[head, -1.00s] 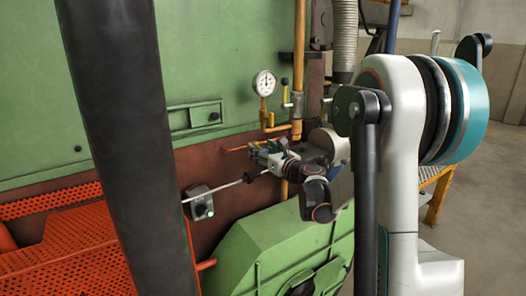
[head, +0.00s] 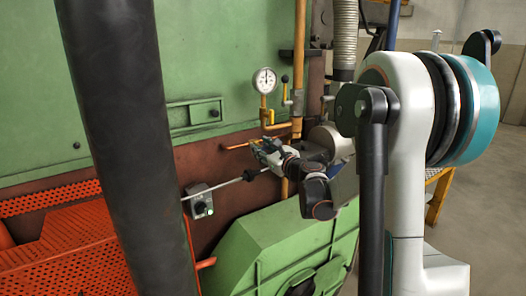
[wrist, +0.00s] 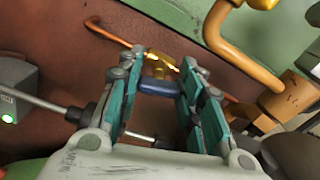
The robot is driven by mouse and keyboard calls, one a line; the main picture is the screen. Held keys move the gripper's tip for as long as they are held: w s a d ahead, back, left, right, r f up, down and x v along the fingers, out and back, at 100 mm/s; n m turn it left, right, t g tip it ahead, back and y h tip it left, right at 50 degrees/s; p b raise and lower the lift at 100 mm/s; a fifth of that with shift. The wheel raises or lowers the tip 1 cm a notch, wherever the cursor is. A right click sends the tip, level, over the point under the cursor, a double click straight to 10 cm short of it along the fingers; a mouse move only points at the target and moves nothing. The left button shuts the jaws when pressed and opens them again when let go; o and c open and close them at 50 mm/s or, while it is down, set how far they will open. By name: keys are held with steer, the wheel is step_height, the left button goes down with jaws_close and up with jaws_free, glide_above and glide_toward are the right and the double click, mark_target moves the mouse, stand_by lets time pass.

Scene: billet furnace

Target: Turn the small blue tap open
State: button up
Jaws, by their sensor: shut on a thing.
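The small blue tap (wrist: 158,86) shows in the wrist view as a short blue handle between the fingertips, with a brass valve body (wrist: 160,60) just beyond it on a thin copper-coloured pipe. My gripper (wrist: 160,80) is shut on the blue handle, with a teal-padded finger at each of its ends. In the head view my gripper (head: 257,148) is at the brown wall, below the pressure gauge. The tap is hidden there by the gripper or too small to make out.
A pressure gauge (head: 264,80) and orange pipes (head: 299,70) stand above and right of the gripper. A metal rod (head: 220,188) with a black knob passes close below it. A grey button box (head: 200,203) and green housing (head: 285,250) lie lower.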

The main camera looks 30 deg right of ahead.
steer(key=n+b, duration=0.1)
steer(key=n, duration=0.2)
steer(key=shift+f+n, duration=0.1)
steer(key=shift+n, duration=0.3)
steer(key=n+b, duration=0.1)
steer(key=n, duration=0.2)
steer(key=shift+a+n, duration=0.1)
steer(key=shift+n, duration=0.2)
steer(key=n, duration=0.3)
steer(key=shift+f+n+b, duration=0.1)
steer(key=shift+n+b, duration=0.2)
steer(key=shift+b, duration=0.1)
steer(key=shift+a+n+b, duration=0.1)
steer(key=shift+n+b, duration=0.2)
steer(key=shift+n, duration=1.6)
steer(key=shift+f, duration=0.1)
steer(key=o, duration=1.1)
